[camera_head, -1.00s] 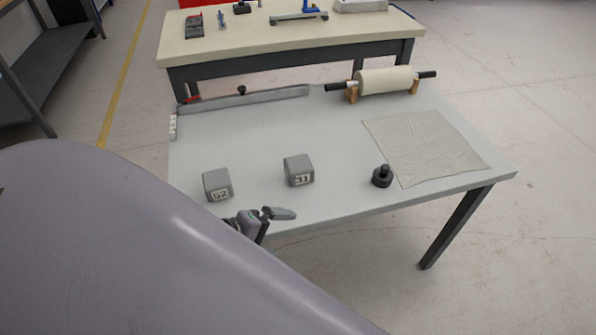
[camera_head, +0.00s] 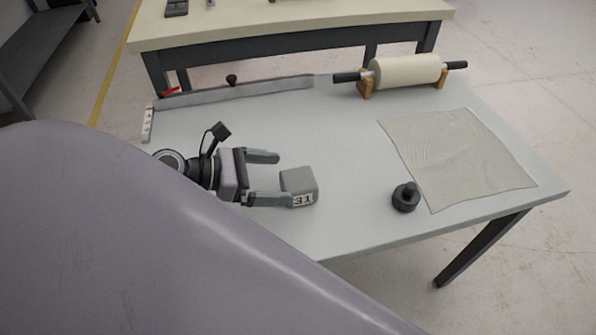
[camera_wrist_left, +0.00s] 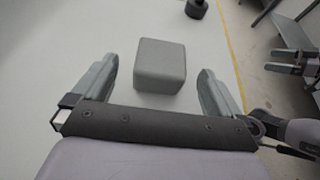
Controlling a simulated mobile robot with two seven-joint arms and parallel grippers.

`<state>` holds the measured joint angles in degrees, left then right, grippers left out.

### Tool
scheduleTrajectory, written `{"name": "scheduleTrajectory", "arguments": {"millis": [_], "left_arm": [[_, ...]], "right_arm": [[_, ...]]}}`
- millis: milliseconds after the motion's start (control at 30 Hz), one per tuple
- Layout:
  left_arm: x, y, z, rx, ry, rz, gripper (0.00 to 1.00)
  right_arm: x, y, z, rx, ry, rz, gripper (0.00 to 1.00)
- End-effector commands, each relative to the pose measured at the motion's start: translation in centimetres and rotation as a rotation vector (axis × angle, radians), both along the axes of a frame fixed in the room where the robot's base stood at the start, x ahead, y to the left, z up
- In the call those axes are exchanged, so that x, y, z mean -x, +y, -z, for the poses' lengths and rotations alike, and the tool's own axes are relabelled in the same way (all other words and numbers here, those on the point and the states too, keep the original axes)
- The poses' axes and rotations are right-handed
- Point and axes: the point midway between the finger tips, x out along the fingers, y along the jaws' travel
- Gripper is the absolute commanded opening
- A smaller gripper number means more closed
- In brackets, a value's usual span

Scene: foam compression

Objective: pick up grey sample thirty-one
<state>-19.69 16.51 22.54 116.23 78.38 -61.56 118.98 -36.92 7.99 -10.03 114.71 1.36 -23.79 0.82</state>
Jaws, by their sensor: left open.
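Grey sample thirty-one (camera_head: 299,184) is a grey foam cube with a white "31" label, resting on the light grey table (camera_head: 345,225). My left gripper (camera_head: 281,178) is open and empty, low over the table to the left of the cube, its fingers pointing at it. The lower finger's tip is close to the labelled face; I cannot tell whether it touches. In the left wrist view the cube (camera_wrist_left: 160,66) sits between and just ahead of the two spread fingers. My right gripper (camera_wrist_left: 288,62) shows at that view's right edge, fingers apart, away from the cube.
A black knobbed weight (camera_head: 405,198) stands to the right, beside a textured beige sheet (camera_head: 460,155). A roller (camera_head: 408,70) lies on wooden supports at the back. A long grey bar (camera_head: 240,90) lies along the back left. Table between cube and weight is clear.

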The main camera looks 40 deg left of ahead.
Motion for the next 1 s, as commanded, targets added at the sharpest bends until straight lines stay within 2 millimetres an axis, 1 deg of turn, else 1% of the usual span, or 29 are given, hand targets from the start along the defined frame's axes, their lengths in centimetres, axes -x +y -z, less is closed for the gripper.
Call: {"name": "scheduleTrajectory", "arguments": {"millis": [267, 500, 633, 833, 867, 900, 1000], "left_arm": [[-1.9, -1.6, 1.2, 0.005, -0.001, -0.001, 1.0], [-4.3, -3.8, 2.7, 0.004, -0.001, -0.001, 1.0], [-4.9, -4.2, 3.0, 0.001, 0.001, -0.003, 1.0], [-4.9, -4.3, 3.0, 0.0, 0.002, -0.002, 1.0], [-4.9, -4.3, 3.0, 0.0, 0.002, -0.002, 0.94], [-4.9, -4.3, 3.0, 0.0, 0.002, -0.002, 0.8], [-4.9, -4.2, 3.0, 0.0, 0.002, -0.002, 0.5]], "right_arm": [[0.0, -0.1, 0.6, 0.003, 0.0, -0.003, 1.0], [0.0, -0.2, 1.2, 0.004, 0.003, -0.005, 1.0], [-0.1, -0.2, 1.1, 0.003, 0.002, -0.005, 1.0], [-0.2, -0.1, 0.9, 0.002, -0.001, -0.006, 1.0], [-0.2, -0.1, 0.9, 0.001, -0.001, -0.006, 1.0], [-0.2, -0.1, 0.9, 0.001, -0.001, -0.006, 1.0], [-0.2, -0.1, 0.9, 0.001, -0.001, -0.006, 1.0]]}}
